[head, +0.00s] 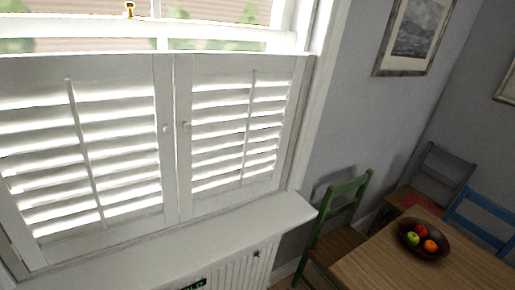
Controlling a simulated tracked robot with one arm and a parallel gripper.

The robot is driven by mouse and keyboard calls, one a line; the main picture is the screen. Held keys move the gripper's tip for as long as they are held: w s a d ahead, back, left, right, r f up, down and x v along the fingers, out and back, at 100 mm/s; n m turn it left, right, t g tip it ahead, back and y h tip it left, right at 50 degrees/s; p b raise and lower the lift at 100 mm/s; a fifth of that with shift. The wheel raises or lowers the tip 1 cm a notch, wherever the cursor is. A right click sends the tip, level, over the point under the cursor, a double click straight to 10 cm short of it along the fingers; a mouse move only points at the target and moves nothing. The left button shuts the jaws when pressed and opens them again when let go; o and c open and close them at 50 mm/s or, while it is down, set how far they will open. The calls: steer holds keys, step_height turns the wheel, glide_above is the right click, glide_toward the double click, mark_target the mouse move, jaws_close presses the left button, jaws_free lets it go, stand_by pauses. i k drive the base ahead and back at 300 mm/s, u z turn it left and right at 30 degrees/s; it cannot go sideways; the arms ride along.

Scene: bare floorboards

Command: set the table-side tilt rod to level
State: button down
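White café shutters cover the lower window in the head view. The right shutter panel (284,120), on the side of the table (385,262), has a thin upright tilt rod (249,122) down the middle of its slats. The left panel (164,130) has its own tilt rod (84,150). Bright light shows between the slats on both panels; their exact angle is hard to tell. Both panels look closed, with small round knobs (187,126) near their meeting edges. My gripper is not in view, and nothing touches either rod.
A white sill (230,228) juts out below the shutters, above a white radiator (235,268). A green chair (340,222) stands right of the sill. The wooden table holds a bowl (408,243) of fruit. A partly cut-off dark label (194,285) shows at the bottom.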

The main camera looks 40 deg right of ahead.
mark_target(253, 80)
steer(key=k, duration=1)
steer(key=z, duration=0.45)
steer(key=i, duration=0.7)
steer(key=z, duration=0.65)
steer(key=i, duration=1.4)
steer(key=u, duration=0.5)
steer(key=k, duration=0.5)
steer(key=u, duration=0.45)
steer(key=i, duration=0.7)
steer(key=u, duration=0.05)
